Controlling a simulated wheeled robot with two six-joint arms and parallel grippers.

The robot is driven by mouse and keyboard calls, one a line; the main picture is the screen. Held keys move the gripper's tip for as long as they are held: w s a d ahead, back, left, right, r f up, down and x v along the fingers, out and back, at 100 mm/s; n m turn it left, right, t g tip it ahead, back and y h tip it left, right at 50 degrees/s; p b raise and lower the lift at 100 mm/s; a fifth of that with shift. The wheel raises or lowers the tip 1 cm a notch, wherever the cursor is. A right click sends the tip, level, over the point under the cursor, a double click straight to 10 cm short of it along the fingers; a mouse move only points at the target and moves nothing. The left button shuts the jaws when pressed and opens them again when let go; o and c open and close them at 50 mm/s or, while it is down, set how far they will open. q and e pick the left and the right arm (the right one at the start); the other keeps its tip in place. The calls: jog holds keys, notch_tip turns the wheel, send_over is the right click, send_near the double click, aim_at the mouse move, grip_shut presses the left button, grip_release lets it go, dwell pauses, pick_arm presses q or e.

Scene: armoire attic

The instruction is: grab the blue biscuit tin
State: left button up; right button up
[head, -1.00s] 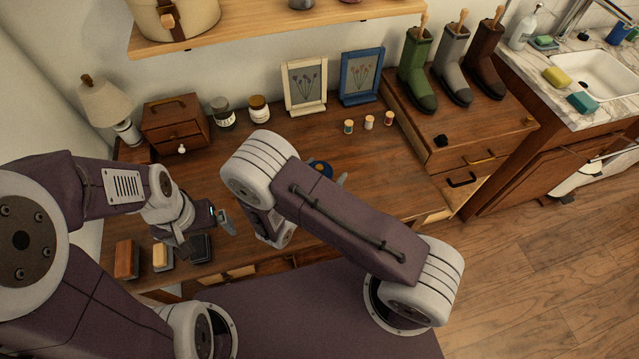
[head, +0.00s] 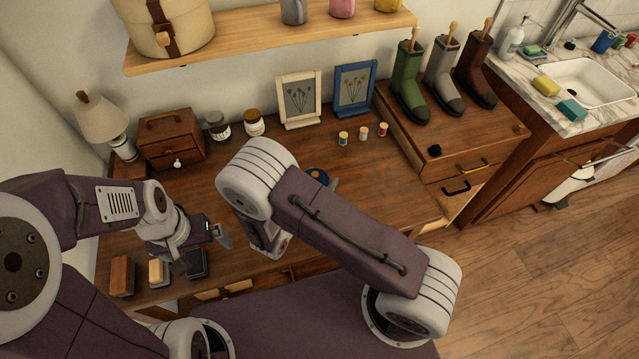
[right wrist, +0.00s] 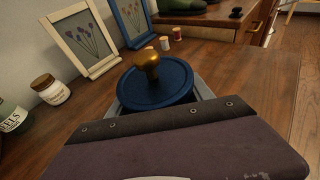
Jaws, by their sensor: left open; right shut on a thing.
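The blue biscuit tin (right wrist: 150,90) is round, with a flat lid and a brass knob, and stands upright on the wooden desk in the right wrist view. In the head view only a small blue part of the tin (head: 318,175) shows past my right arm. My right gripper (right wrist: 160,98) is shut on the tin, one finger on each side of it. The lower part of the tin is hidden behind the gripper body. My left gripper (head: 205,245) is open and empty over the desk's left front part.
Two picture frames (head: 299,100) (head: 354,89), jars (head: 254,123) and small spools (head: 363,133) stand behind the tin. A small wooden chest (head: 172,138) and a lamp (head: 103,120) are at the left. Brushes (head: 122,276) lie at the front left. Boots (head: 410,82) stand at the right.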

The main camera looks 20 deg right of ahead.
notch_tip(320, 180, up, 2)
jog(key=shift+r, duration=0.1)
jog(key=s+d+r+p, duration=0.6)
jog(key=d+p, duration=0.2)
jog(key=d, duration=0.1)
jog(key=shift+s+d+r+p, duration=0.25)
jog(key=shift+d+r+p, duration=0.1)
jog(key=shift+r+p, duration=0.05)
